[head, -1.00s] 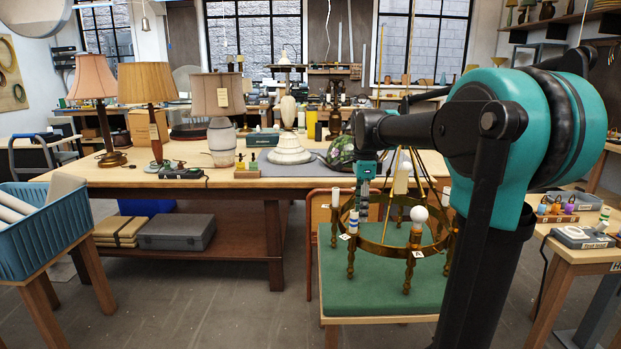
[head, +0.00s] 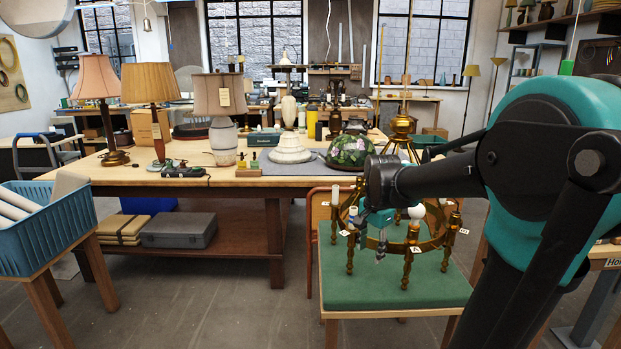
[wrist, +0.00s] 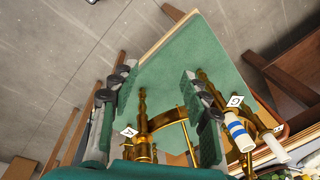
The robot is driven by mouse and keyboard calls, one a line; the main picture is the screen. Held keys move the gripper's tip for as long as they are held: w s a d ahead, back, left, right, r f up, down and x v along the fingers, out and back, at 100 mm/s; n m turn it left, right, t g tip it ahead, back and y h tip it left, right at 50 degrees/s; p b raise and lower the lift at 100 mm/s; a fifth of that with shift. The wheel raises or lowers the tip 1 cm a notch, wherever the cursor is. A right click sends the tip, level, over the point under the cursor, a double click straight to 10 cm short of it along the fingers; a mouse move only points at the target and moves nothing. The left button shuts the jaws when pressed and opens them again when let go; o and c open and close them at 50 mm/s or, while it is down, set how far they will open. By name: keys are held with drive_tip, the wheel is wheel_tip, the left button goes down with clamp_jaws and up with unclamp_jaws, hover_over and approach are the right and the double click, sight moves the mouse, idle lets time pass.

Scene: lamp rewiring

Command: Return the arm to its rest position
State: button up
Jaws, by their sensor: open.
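My gripper (head: 370,244) is open and empty, pointing down near the front left of the brass chandelier ring (head: 400,246). I cannot tell whether it touches the ring. The chandelier stands on a green padded stool (head: 343,287), with white sleeves, a round white bulb (head: 417,212) and lettered tags. In the wrist view my two fingers (wrist: 158,80) are spread apart, with the green pad and brass arms (wrist: 143,125) beyond them. A white sleeve with blue bands (wrist: 238,131) is right of the right finger. My arm reaches in from the right and hides part of the chandelier.
A long wooden bench (head: 228,190) behind holds several lamps and a floral glass shade (head: 348,151). A blue bin (head: 45,240) stands at the left. Another bench (head: 612,263) is partly hidden by my arm at the right. The floor (head: 215,300) in front is open.

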drive_tip(key=s+d+f+n+t, duration=0.2)
drive_tip(key=s+f+n, duration=0.9)
drive_tip(key=s+f, duration=0.3)
drive_tip(key=shift+s+d+t, duration=0.15)
drive_tip(key=shift+s+t, duration=0.15)
drive_tip(key=shift+s, duration=0.3)
drive_tip(key=shift+f, duration=0.1)
